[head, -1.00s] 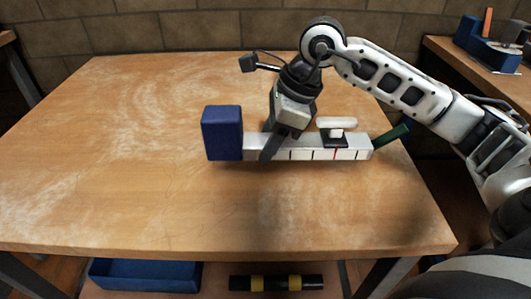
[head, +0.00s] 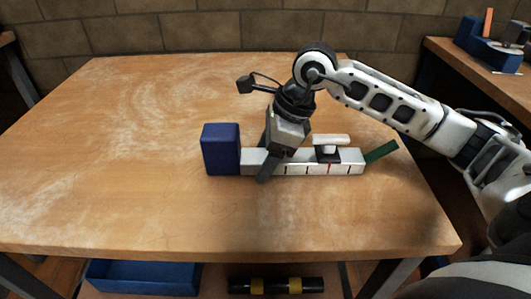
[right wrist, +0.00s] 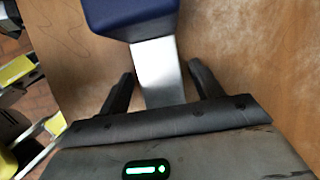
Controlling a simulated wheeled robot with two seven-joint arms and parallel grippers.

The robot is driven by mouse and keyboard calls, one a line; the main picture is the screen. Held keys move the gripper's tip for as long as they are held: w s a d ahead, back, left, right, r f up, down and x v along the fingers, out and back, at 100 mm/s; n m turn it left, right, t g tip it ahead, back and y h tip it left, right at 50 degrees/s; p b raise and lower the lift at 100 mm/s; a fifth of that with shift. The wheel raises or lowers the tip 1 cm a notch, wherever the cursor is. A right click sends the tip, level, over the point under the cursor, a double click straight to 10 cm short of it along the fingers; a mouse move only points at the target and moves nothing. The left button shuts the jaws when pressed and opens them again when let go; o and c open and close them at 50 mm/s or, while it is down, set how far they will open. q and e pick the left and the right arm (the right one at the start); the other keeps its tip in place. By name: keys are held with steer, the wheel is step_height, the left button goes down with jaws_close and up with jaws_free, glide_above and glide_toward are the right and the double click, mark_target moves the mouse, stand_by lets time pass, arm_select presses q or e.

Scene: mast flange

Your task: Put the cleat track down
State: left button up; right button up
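The cleat track (head: 340,169) is a long pale bar with dark cross marks and one red mark. It has a blue block (head: 220,150) at its left end, a green piece (head: 382,151) at its right end and a pale-topped cleat (head: 331,147) on it. It appears to lie flat on the table. My right gripper (head: 268,170) is over the bar near the blue block. In the right wrist view the gripper (right wrist: 160,75) looks open, with narrow gaps between its fingers and the bar (right wrist: 158,62). My left gripper is not in view.
The wooden table (head: 130,170) is clear to the left and in front. A blue tray (head: 142,277) and a black-and-yellow cylinder (head: 276,285) are below it. A side bench (head: 455,55) at the right holds blue equipment. A block wall stands behind.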

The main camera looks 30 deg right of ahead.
steer(key=shift+r, duration=0.1)
steer(key=shift+r, duration=0.25)
steer(key=p+v, duration=0.1)
steer(key=v, duration=0.4)
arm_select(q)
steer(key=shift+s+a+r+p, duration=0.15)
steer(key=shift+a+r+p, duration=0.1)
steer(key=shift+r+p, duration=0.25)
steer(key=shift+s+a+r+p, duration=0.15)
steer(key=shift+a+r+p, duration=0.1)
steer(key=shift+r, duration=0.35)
arm_select(e)
steer(key=v, duration=0.6)
steer(key=shift+d+r, duration=0.15)
steer(key=shift+r, duration=0.15)
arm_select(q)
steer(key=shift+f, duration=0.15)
arm_select(e)
steer(key=shift+s, duration=0.1)
